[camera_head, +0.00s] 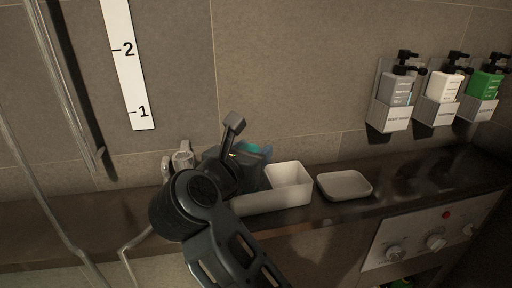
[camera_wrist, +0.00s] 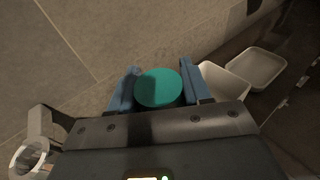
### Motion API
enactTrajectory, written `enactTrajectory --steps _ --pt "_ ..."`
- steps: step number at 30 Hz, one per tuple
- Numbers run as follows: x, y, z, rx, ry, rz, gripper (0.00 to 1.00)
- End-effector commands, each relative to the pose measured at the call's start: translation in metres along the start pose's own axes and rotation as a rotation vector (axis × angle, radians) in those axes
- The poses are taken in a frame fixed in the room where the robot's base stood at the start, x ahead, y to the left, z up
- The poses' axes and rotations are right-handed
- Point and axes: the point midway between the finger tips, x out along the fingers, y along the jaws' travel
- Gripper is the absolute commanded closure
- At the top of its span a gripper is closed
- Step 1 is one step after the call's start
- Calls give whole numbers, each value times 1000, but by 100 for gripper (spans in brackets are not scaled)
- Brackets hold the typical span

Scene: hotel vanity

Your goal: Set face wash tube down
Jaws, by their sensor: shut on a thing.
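The face wash tube (camera_wrist: 158,88) shows its round teal end between my gripper's two blue fingers in the wrist view. My gripper (camera_wrist: 158,92) is shut on it. In the head view only a small teal patch of the tube (camera_head: 254,148) shows; my gripper (camera_head: 250,165) and wrist hide most of it. The gripper is at the left part of the white open box (camera_head: 293,200) on the dark shelf. The tube's lower end is hidden, so I cannot tell whether it touches anything.
A shallow white dish (camera_head: 345,193) sits right of the box. A pale ring-shaped holder (camera_head: 182,158) is left of my gripper. Several pump bottles hang in wall holders at right, including a grey one (camera_head: 397,90). The dark shelf (camera_head: 430,175) is clear right of the dish.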

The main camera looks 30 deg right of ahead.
Motion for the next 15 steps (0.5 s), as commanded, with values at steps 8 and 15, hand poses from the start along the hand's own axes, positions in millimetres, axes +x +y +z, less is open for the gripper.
enactTrajectory --steps 8,15 --pt "1 0 -4 0 0 0 43" --pt "1 0 -4 -1 0 0 26"
